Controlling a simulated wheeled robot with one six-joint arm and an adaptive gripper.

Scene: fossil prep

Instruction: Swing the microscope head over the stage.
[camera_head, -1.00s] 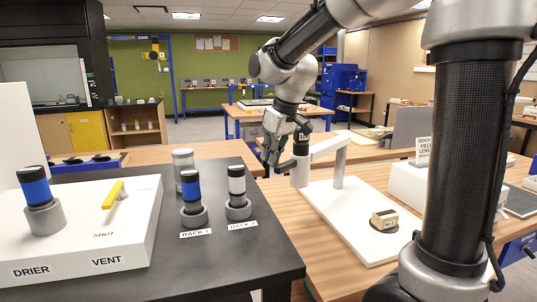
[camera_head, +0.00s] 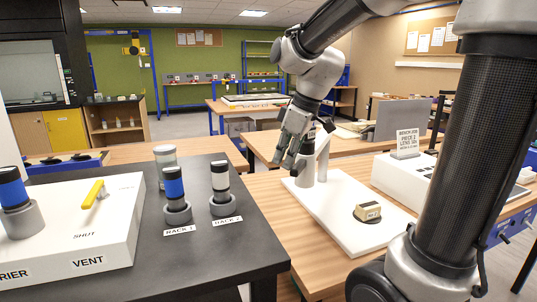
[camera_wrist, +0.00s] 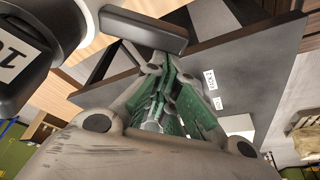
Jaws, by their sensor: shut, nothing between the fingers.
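The microscope stands on a white base plate (camera_head: 338,226) on the wooden bench. Its head, a pale cylinder (camera_head: 307,174), hangs at the end of a short arm from the white post (camera_head: 323,158). The head is left of and slightly in front of the post, not above the stage, a dark round disc (camera_head: 362,221) bearing a small tan block (camera_head: 368,210). My gripper (camera_head: 285,163) is shut and empty at the head's left side, seemingly touching it. In the wrist view, the green-padded fingers (camera_wrist: 172,100) are together, and a dark bar (camera_wrist: 144,30) lies close beyond them.
A black bench (camera_head: 235,251) at left holds a white drier box (camera_head: 125,240) with a yellow handle (camera_head: 94,194) and capped cylinders in holders. A white box with a sign (camera_head: 408,143) stands behind the stage. The space above the stage looks clear.

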